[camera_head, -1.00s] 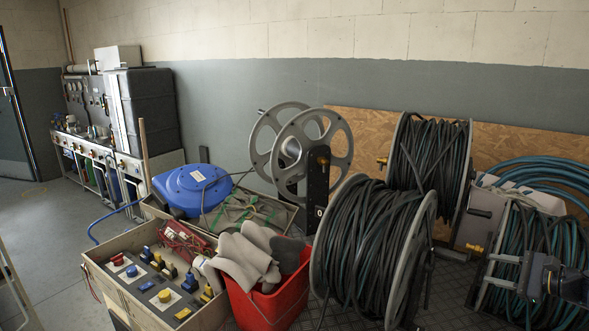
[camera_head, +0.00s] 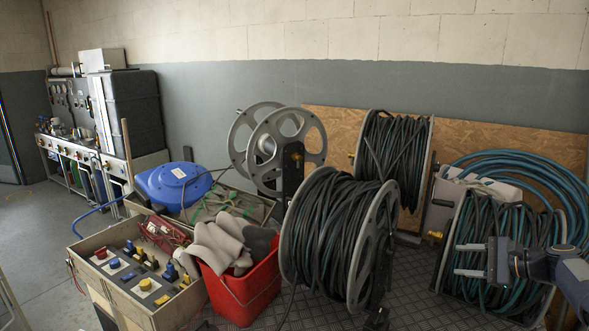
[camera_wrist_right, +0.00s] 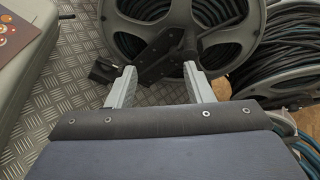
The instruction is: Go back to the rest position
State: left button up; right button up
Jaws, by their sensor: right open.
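My right gripper (camera_head: 470,260) is at the right of the head view, its two fingers apart and pointing left, with nothing between them. It is in front of the reel of teal and black hose (camera_head: 502,225). In the right wrist view the two fingers of my right gripper (camera_wrist_right: 160,88) are spread, and the large reel of black hose (camera_wrist_right: 190,35) lies beyond them. The same large reel (camera_head: 335,235) stands left of the gripper in the head view, apart from it. My left gripper is in neither view.
A red bucket (camera_head: 240,292) with grey gloves stands left of the large reel. A box of switches and plugs (camera_head: 90,252) is at the front left. A blue reel (camera_head: 172,183) and an empty grey reel (camera_head: 302,128) are behind.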

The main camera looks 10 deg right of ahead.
jog(key=s+a+r+n+g+h, duration=0.1)
jog(key=s+a+r+n+g, duration=0.2)
jog(key=a, duration=0.5)
jog(key=s+a+r+n, duration=0.1)
jog(key=s+a+n, duration=0.2)
jog(key=s+a, duration=0.35)
jog(key=s+a+r+n+g+h, duration=0.1)
jog(key=s+a+r+n+g, duration=0.15)
jog(key=a, duration=0.75)
jog(key=s+a+f+n+h, duration=0.1)
jog(key=s+a+f+n, duration=0.3)
jog(key=s, duration=0.6)
jog(key=s+a+f+n+h, duration=0.1)
jog(key=s+a+f+n, duration=0.4)
jog(key=s, duration=0.4)
jog(key=shift+s+f, duration=0.3)
jog(key=shift+s, duration=0.05)
